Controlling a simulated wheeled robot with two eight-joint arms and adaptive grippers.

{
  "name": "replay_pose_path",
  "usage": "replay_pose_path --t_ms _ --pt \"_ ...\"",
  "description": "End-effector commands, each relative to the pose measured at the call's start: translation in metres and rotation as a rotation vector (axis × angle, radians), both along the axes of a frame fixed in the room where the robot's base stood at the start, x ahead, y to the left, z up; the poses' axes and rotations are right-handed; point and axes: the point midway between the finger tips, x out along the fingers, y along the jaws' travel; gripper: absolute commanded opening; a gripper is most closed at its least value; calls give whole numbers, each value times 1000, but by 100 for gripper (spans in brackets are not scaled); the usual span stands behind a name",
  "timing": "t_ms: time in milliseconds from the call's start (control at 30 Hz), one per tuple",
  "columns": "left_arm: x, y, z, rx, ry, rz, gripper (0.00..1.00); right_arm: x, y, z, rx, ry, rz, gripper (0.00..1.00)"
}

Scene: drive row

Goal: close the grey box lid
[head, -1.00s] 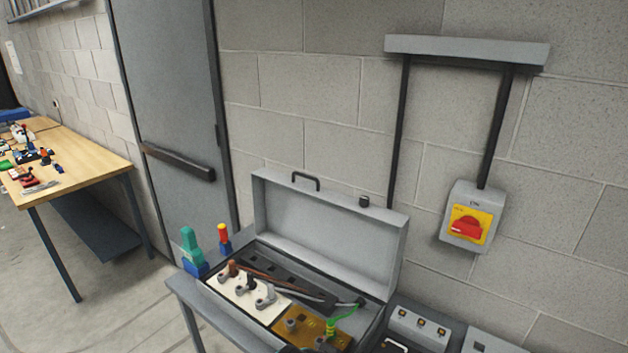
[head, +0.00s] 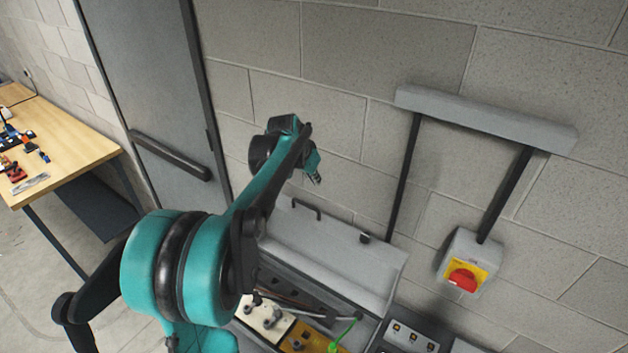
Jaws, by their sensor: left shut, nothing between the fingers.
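The grey box (head: 372,318) stands open on a bench below the wall. Its grey lid (head: 340,255) stands raised at the back, with a dark handle (head: 306,208) on its top edge. Inside the box are a white panel, a yellow-brown panel and a green wire. My left arm comes in from the lower left and covers the box's left part. My left gripper (head: 315,174) is shut and empty. In the picture it appears just above the lid's handle; I see no contact with the lid. My right gripper is out of view.
A red and yellow switch (head: 464,275) is on the block wall to the right, under a grey conduit box (head: 487,118). A control box (head: 410,338) stands right of the grey box. A wooden table (head: 70,140) with small items is at the left, beside a grey door (head: 150,80).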

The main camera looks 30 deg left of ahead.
Motion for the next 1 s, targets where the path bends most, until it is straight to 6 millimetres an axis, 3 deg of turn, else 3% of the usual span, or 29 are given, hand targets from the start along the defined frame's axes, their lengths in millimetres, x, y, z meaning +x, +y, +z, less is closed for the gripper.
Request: replay_pose_path --t_ms 167,533,733,1000 --pt "11 -1 -21 0 0 -2 0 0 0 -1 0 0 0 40" --pt "47 -4 -89 1 1 -2 0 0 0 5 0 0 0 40" --pt "17 -2 -91 0 0 0 0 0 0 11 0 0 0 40" --pt "6 -1 -93 0 0 0 0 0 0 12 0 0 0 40"
